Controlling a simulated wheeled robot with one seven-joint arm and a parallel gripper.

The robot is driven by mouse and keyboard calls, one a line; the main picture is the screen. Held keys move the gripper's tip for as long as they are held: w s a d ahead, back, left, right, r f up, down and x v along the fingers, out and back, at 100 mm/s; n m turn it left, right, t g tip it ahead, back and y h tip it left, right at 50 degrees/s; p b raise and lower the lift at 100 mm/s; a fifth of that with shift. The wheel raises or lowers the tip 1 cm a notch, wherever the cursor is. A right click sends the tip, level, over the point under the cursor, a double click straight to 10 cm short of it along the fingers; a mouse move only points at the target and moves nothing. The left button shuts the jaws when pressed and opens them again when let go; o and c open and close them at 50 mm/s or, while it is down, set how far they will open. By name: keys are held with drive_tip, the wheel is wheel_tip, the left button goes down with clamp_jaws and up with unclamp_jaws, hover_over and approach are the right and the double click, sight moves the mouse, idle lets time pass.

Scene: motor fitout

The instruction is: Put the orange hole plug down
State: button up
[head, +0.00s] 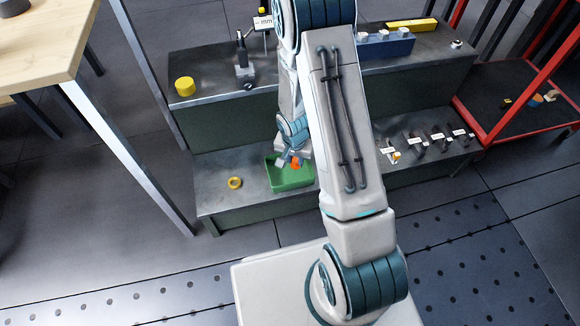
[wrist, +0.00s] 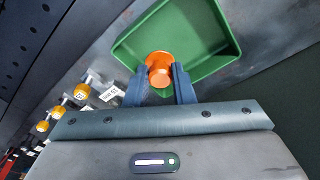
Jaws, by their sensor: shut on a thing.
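The orange hole plug (wrist: 159,68) is between the two blue fingers of my gripper (wrist: 160,88) in the wrist view. The fingers are shut on it. In the head view the plug (head: 295,162) shows as a small orange spot at the end of my gripper (head: 288,160). A green tray (head: 291,182) sits on the lower shelf, and the plug is over it. The tray (wrist: 205,18) also fills the upper middle of the wrist view behind the plug. I cannot tell whether the plug touches the tray floor.
A yellow ring (head: 235,183) lies left of the tray on the lower shelf (head: 215,204). Several labelled tools (head: 418,144) stand to the right. The upper shelf holds a yellow cylinder (head: 185,86) and a blue block (head: 386,46). A red cart (head: 487,130) stands at the right.

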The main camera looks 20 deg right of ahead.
drive_tip(key=shift+w+a+f+b, duration=0.15)
drive_tip(key=shift+w+a+f, duration=0.25)
drive_tip(key=shift+w, duration=0.2)
drive_tip(key=shift+w+a+f+b, duration=0.15)
drive_tip(key=shift+w+a+f, duration=0.15)
drive_tip(key=shift+w+f, duration=0.2)
drive_tip(key=shift+f+b, duration=1.05)
drive_tip(key=shift+f, duration=0.85)
drive_tip(key=shift+f, duration=0.1)
drive_tip(key=o, duration=0.9)
drive_tip(key=shift+o, duration=0.2)
